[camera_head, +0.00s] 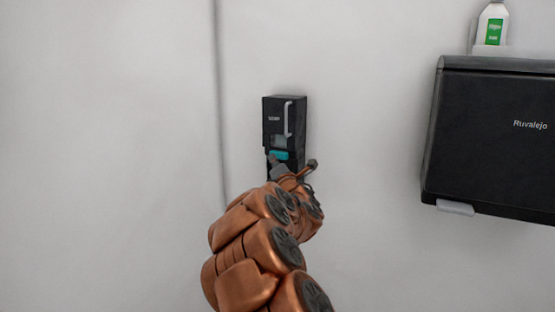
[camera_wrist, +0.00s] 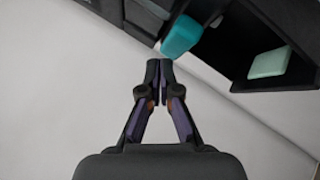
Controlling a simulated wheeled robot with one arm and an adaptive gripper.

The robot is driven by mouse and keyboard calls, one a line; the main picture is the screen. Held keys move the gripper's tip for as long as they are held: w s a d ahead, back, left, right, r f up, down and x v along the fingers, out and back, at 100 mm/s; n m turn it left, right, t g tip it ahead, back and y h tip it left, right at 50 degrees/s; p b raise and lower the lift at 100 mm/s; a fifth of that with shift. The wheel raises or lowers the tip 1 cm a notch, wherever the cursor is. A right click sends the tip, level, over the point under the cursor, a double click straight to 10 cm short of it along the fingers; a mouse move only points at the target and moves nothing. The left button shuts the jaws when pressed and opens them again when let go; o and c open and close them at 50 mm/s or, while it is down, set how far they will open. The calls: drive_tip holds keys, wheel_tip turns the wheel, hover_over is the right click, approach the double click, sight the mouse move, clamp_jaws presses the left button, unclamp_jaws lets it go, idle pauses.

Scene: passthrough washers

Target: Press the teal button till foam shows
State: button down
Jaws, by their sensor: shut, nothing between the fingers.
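A black dispenser (camera_head: 274,118) hangs on the white wall, with a teal button (camera_head: 280,155) low on its front. In the wrist view the teal button (camera_wrist: 182,36) is just beyond my fingertips, a little up and to the right. My gripper (camera_wrist: 160,64) is shut with its fingertips together and nothing between them. A small gap shows between the fingertips and the button; whether they touch cannot be told for certain. In the head view my arm hides the dispenser's lower end. A pale green block (camera_wrist: 269,62) sits in the dispenser's dark recess. No foam is visible.
A large black wall unit (camera_head: 490,130) marked Ruvalejo is to the right. A white bottle with a green label (camera_head: 493,26) stands above it. A thin vertical seam or cable (camera_head: 219,100) runs down the wall left of the dispenser.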

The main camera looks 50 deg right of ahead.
drive_tip(key=shift+a, duration=0.1)
drive_tip(key=a+b, duration=0.1)
drive_tip(key=a, duration=0.1)
drive_tip(key=s+a+b, duration=0.1)
drive_tip(key=a+b, duration=0.1)
drive_tip(key=shift+s+a, duration=0.2)
drive_tip(key=shift+a, duration=0.1)
idle(0.4)
idle(1.2)
